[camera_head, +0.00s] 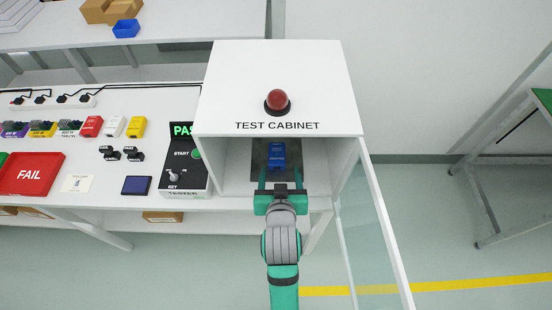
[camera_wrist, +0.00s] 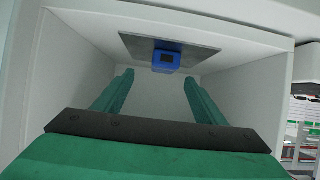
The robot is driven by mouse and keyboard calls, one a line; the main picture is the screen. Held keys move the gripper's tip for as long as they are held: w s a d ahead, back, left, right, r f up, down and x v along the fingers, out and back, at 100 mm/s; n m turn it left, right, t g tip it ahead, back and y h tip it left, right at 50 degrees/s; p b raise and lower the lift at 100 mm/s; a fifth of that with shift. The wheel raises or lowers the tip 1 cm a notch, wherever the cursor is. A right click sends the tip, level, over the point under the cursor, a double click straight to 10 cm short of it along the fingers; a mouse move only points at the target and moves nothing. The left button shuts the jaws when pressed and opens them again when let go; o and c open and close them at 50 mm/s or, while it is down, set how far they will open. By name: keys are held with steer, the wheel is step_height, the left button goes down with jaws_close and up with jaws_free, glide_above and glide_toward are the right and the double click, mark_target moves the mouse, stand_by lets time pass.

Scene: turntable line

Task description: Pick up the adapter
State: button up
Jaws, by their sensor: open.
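A blue adapter (camera_head: 276,153) sits inside the white test cabinet (camera_head: 232,75), on a dark grey plate (camera_head: 261,148). The wrist view shows the adapter (camera_wrist: 166,61) with a dark patch on its face, against the grey plate (camera_wrist: 205,60). My green gripper (camera_head: 280,178) reaches into the cabinet's open front. Its two fingers are apart with nothing between them, and the adapter lies beyond the fingertips. In the wrist view the gripper (camera_wrist: 158,80) has a clear gap to the adapter.
The cabinet's glass door (camera_head: 372,235) stands open at the right, and the cabinet walls enclose the gripper closely. Left are a tester (camera_head: 183,165) lit green, a red FAIL tray (camera_head: 33,174) and several coloured adapters (camera_head: 92,126). A red lamp (camera_head: 277,101) tops the cabinet.

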mark_target(277, 155)
steer(key=shift+w+a+r, duration=0.1)
steer(key=shift+w+r, duration=0.3)
steer(key=shift+r, duration=0.1)
steer(key=shift+w+f, duration=0.1)
steer(key=shift+w, duration=0.15)
steer(key=x, duration=1)
steer(key=shift+a+f, duration=0.25)
steer(key=shift+a, duration=0.1)
steer(key=c, duration=1.3)
